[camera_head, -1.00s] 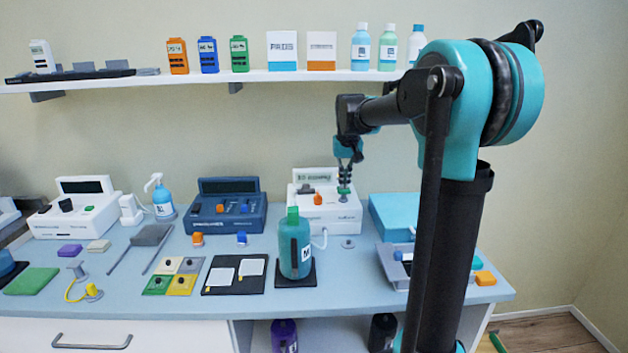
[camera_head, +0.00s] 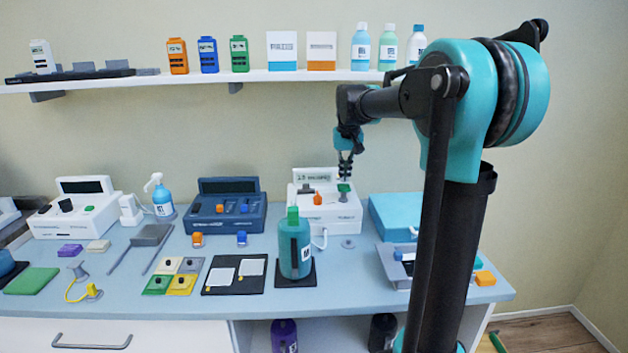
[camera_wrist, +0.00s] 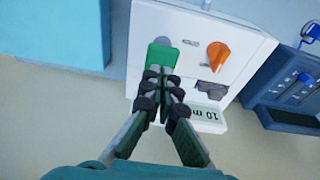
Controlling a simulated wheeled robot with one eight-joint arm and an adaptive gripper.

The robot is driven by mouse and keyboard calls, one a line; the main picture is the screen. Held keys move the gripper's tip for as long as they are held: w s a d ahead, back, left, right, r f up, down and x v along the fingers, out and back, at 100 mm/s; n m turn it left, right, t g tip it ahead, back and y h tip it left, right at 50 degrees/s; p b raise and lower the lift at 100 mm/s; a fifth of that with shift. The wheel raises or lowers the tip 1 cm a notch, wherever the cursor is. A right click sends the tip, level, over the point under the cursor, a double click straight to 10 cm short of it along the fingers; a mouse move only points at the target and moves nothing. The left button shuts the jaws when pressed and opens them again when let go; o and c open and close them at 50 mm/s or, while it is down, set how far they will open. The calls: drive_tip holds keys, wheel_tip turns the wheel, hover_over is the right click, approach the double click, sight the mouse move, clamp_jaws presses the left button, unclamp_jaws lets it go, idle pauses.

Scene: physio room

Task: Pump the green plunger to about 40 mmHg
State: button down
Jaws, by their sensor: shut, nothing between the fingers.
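The white pump unit (camera_head: 325,213) stands at the back of the bench. The green plunger (camera_head: 344,187) sits on its top right, with an orange knob (camera_head: 317,198) beside it. The unit's display (camera_head: 315,174) is too small to read there. In the wrist view the display (camera_wrist: 207,115) shows "10 m", the rest cut off from sight. My gripper (camera_head: 345,175) is shut and empty, just above the plunger with a small gap. In the wrist view my gripper (camera_wrist: 161,74) overlaps the near part of the green plunger (camera_wrist: 163,54); the orange knob (camera_wrist: 218,54) is clear.
A dark blue unit (camera_head: 226,213) stands left of the pump unit and a light blue box (camera_head: 392,214) right of it. A teal bottle (camera_head: 295,256) stands in front. The shelf (camera_head: 260,76) above carries boxes and bottles.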

sight(344, 186)
drive_tip(key=shift+f, duration=0.15)
drive_tip(key=shift+f, duration=2.2)
drive_tip(key=shift+r, duration=2.35)
drive_tip(key=shift+f, duration=2.35)
drive_tip(key=shift+r, duration=2.35)
